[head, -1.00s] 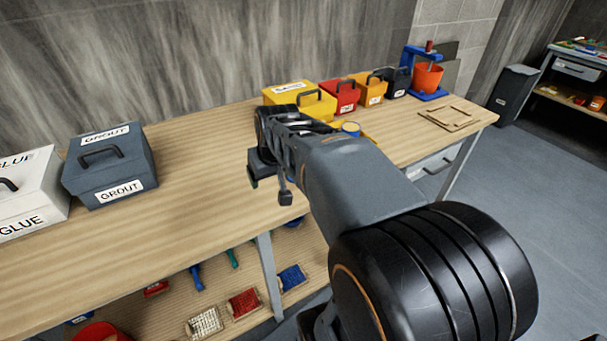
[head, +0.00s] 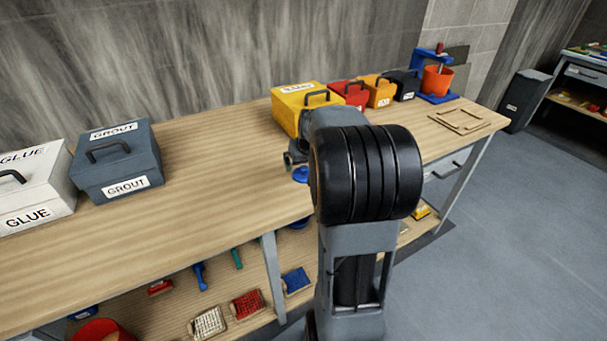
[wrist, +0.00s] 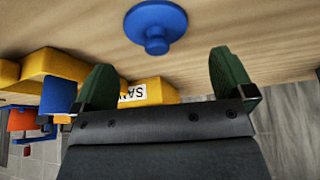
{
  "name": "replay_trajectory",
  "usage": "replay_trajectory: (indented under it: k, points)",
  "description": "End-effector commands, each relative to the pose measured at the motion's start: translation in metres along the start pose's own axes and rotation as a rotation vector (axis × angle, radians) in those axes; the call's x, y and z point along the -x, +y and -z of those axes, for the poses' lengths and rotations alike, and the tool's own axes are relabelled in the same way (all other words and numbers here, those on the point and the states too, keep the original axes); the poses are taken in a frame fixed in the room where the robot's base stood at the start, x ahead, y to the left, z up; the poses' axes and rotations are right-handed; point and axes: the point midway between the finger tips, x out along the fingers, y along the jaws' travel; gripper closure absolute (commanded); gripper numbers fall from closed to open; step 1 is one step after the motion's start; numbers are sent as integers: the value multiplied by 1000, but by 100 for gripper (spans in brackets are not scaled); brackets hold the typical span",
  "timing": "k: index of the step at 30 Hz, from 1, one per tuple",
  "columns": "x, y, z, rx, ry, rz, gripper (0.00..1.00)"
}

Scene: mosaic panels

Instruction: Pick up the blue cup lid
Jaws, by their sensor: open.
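The blue cup lid (wrist: 155,24) is a round disc with a knob, lying on the wooden bench top in the wrist view. In the head view, the lid (head: 301,174) shows as a small blue disc near the bench's front edge, partly hidden by my arm. My gripper (wrist: 162,62) has two green fingers spread wide apart with nothing between them. The lid lies beyond the fingertips, roughly in line with the gap and apart from both fingers. In the head view my arm hides most of the gripper.
A yellow box (head: 290,112) labelled SAND stands close behind the gripper. Red (head: 350,94), orange (head: 379,91) and dark (head: 403,84) boxes stand to its right. A grey grout box (head: 117,160) stands left. The bench between grout and sand boxes is clear.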

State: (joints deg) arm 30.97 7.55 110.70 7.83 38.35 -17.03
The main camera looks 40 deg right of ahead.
Motion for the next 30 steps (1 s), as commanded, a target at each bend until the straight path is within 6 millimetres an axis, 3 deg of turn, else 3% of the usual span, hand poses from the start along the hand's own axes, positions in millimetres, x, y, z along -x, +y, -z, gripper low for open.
replay_trajectory:
  k: [9, 20, 30]
  points:
    - [-40, 3, 0, 1, -3, 1, 0]
    - [-48, 3, 0, 1, 0, 0, 0]
    - [-48, 3, 0, 1, 0, 0, 31]
